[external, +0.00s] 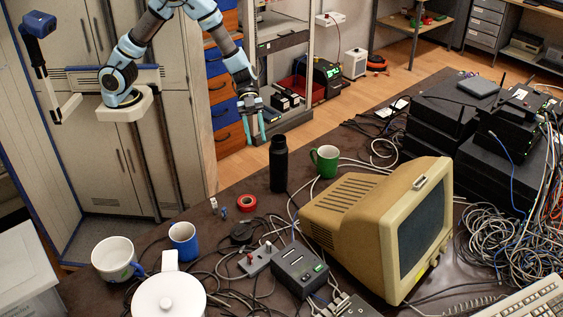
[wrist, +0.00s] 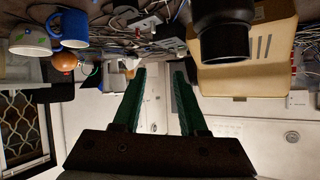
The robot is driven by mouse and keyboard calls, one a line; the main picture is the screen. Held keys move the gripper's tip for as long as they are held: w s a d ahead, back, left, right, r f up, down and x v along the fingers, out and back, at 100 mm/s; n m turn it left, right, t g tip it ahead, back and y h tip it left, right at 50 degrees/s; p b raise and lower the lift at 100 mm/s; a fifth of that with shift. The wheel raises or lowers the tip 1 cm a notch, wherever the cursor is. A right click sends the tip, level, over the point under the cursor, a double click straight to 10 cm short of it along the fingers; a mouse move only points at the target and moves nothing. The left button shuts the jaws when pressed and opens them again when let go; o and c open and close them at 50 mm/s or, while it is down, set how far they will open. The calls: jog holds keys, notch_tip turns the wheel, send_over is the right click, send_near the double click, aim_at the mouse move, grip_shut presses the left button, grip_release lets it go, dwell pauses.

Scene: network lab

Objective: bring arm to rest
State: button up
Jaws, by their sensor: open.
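My arm reaches in from the top of the external view. My gripper (external: 253,138) points down beside the far edge of the dark table, left of and above the black bottle (external: 278,165) in the picture. Its two teal fingers are apart with nothing between them. In the wrist view the same gripper (wrist: 160,72) shows dark green fingers spread with an empty gap. That view looks upside down, with the bottle (wrist: 221,38) hanging from the top, right of the fingers. I cannot tell the exact distance between gripper and bottle.
Black boxes (external: 440,120) are stacked at right. Drawers (external: 226,105) stand behind my gripper.

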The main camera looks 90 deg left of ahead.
jog(key=a+n+t+y+b, duration=0.45)
jog(key=a+n+y, duration=0.45)
jog(key=a, duration=0.4)
jog(key=s+a+f+n+g+y, duration=0.1)
jog(key=s+f+n+g, duration=0.1)
jog(key=s, duration=0.8)
jog(key=s+a+f+n+g+y+b, duration=0.1)
jog(key=s+n+g, duration=0.3)
jog(key=s, duration=0.7)
jog(key=shift+a+f, duration=0.6)
jog(key=shift+f, duration=0.2)
jog(key=shift+s, duration=0.1)
